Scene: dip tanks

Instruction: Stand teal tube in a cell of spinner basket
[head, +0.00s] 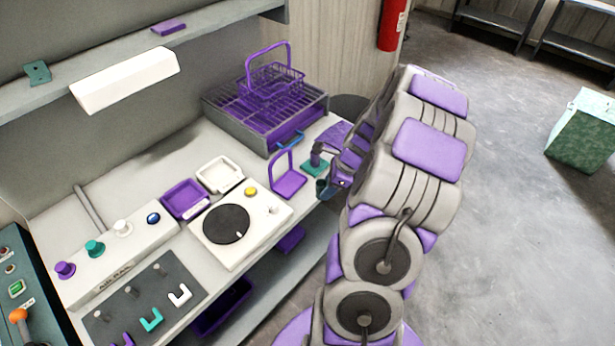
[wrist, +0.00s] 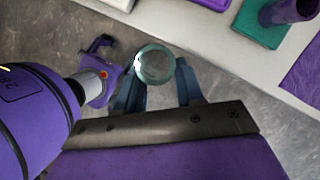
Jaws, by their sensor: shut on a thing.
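The teal tube (head: 321,187) is at the front edge of the counter in the head view, at the end of my arm. In the wrist view the tube (wrist: 154,64) shows as a glassy teal ring seen end-on. My gripper (wrist: 160,78) is shut on it, with a dark blue finger on each side. In the head view my gripper (head: 331,184) is small and partly hidden by my arm. A purple wire basket (head: 272,82) with a tall handle, which looks like the spinner basket, sits on a rack at the back right; its cells are too small to make out.
A purple handled holder (head: 288,184) stands left of my gripper. A teal-based stand (head: 314,166) is just behind it. The grey-framed rack (head: 243,133) has a blue handle. A round dark plate on a white unit (head: 242,246) and two trays lie further left. Open floor is right.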

